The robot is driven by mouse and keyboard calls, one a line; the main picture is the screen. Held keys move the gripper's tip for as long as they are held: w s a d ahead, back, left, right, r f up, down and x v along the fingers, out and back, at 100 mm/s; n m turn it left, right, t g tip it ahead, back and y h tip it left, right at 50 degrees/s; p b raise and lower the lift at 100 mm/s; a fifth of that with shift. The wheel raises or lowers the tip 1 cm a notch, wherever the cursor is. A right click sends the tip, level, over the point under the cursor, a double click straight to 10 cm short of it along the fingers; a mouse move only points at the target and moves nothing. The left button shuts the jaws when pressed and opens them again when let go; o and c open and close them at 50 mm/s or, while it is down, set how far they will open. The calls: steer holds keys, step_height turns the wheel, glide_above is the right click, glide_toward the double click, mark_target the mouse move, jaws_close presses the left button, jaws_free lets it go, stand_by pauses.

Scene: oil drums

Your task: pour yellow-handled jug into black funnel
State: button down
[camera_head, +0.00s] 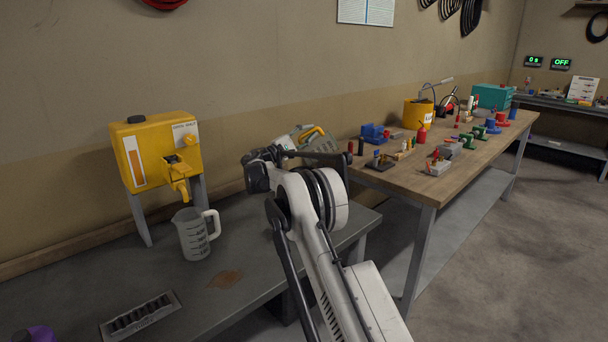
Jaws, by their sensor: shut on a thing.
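The yellow-handled jug (325,143) shows behind the end of my arm, near the wall and the left end of the wooden bench. Its body is grey and its yellow handle is on the upper side; it looks tilted. My gripper (285,154) is shut on the jug, and dark gripper parts cover its lower side. The exact grip point is hidden. I cannot make out a black funnel in this view.
A yellow dispenser (155,155) stands on the grey table (325,228), with a clear measuring jug (193,235) by its tap. A slotted tray (140,315) lies in front. The wooden bench (450,187) holds many small parts and a yellow container (418,115).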

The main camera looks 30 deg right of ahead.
steer(key=shift+s+d+r+p, duration=0.3)
steer(key=shift+d+r, duration=0.5)
steer(key=shift+r, duration=0.25)
steer(key=shift+s+d+r+p, duration=0.15)
steer(key=shift+d+r+p, duration=0.2)
steer(key=shift+d+r, duration=0.6)
steer(key=shift+s+d+r+p, duration=0.3)
steer(key=shift+d+r, duration=0.4)
steer(key=shift+r, duration=0.4)
steer(key=shift+w, duration=0.1)
